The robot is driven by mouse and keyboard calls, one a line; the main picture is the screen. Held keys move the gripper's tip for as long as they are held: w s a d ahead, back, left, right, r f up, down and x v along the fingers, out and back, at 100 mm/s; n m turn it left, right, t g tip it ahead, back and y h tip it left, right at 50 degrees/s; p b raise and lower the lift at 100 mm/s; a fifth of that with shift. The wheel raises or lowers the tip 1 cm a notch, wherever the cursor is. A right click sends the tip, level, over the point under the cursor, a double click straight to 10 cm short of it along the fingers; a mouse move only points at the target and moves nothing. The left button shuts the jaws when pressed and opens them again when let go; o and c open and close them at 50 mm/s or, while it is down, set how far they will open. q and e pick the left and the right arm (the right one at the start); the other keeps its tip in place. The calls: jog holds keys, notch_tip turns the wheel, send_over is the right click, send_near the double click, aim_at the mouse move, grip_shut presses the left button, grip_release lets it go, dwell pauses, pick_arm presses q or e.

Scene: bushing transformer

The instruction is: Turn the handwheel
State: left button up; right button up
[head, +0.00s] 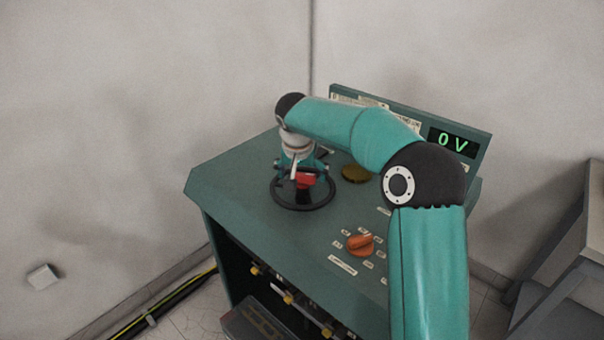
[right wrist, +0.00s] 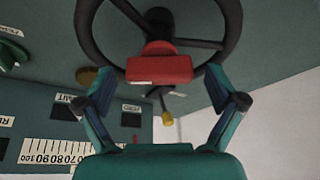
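The handwheel is a black spoked ring (head: 303,208) lying on top of the green console. A red block (head: 306,180) sits at its hub. In the right wrist view the wheel rim (right wrist: 233,30) curves across the top and the red block (right wrist: 158,69) is in the centre. My right gripper (head: 300,169) is over the wheel, pointing down. In the right wrist view the right gripper (right wrist: 158,80) is open, one finger on each side of the red block, with gaps visible between fingers and block. My left gripper is not in view.
The console (head: 230,178) has a raised back panel with a green display (head: 453,142) reading 0 V. An orange knob (head: 360,244) and a brass disc (head: 356,174) are on its top. A grey table (head: 575,245) stands at the right. Walls are behind.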

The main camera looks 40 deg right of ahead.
jog(key=c, duration=1.6)
jog(key=shift+c, duration=0.2)
jog(key=shift+n, duration=0.4)
jog(key=n+t+y, duration=0.1)
jog(key=n, duration=0.1)
jog(key=shift+n, duration=0.3)
jog(key=n+y+p, duration=0.1)
jog(key=n, duration=0.2)
jog(key=shift+d+r+t, duration=0.1)
jog(key=shift+d+t, duration=0.05)
jog(key=shift+t, duration=0.25)
jog(key=shift+n+y+p, duration=0.7)
jog(key=shift+n, duration=1)
jog(key=shift+s, duration=0.1)
jog(key=o, duration=1.7)
